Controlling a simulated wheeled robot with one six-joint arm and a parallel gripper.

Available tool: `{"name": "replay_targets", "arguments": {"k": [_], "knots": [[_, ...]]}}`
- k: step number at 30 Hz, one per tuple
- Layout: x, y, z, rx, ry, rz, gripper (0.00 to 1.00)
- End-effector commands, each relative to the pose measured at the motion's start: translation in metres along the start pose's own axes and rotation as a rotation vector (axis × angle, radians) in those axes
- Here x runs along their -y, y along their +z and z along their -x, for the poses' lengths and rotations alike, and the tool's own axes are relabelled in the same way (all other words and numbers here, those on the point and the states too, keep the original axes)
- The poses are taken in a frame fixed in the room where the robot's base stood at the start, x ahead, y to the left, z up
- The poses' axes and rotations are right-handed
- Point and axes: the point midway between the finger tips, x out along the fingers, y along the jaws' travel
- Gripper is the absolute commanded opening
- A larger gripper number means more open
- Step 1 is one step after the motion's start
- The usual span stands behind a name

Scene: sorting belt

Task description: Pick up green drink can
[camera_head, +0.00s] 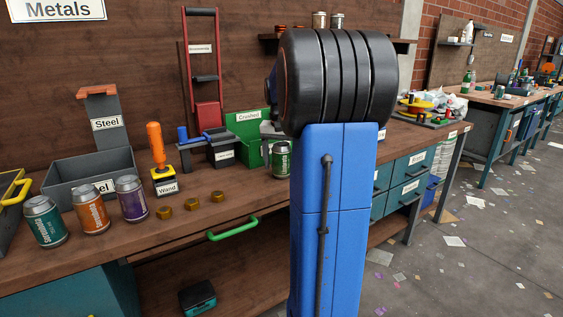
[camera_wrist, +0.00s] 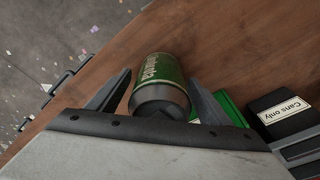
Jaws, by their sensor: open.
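The green drink can (camera_head: 281,160) stands on the wooden bench just left of my blue arm in the head view. In the wrist view the can (camera_wrist: 160,84) lies between the two spread fingers of my gripper (camera_wrist: 160,98), with its silver end toward the palm. There is a visible gap on the left side; the right finger is close to the can, and I cannot tell if it touches. My gripper is open. In the head view my arm hides most of the gripper.
Teal (camera_head: 45,221), orange (camera_head: 90,209) and purple (camera_head: 131,198) cans stand at the bench's left, before the grey Steel bin (camera_head: 88,176). A Wand holder (camera_head: 165,184), brass nuts (camera_head: 190,202) and a green Crushed bin (camera_head: 246,124) are nearby. A "Cans only" box (camera_wrist: 283,113) is at right in the wrist view.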

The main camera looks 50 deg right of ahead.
Motion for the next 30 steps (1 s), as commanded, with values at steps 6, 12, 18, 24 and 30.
{"name": "replay_targets", "arguments": {"k": [6,12,18,24,30], "knots": [[0.0,0.0,0.0,0.0,0.0,0.0,0.42],[0.0,0.0,0.0,0.0,0.0,0.0,0.29],[0.0,-0.001,0.004,-0.001,0.0,0.0,0.29],[0.0,-0.004,0.029,-0.002,-0.001,0.0,0.29],[0.0,-0.009,0.066,-0.002,-0.001,0.0,0.29]]}}
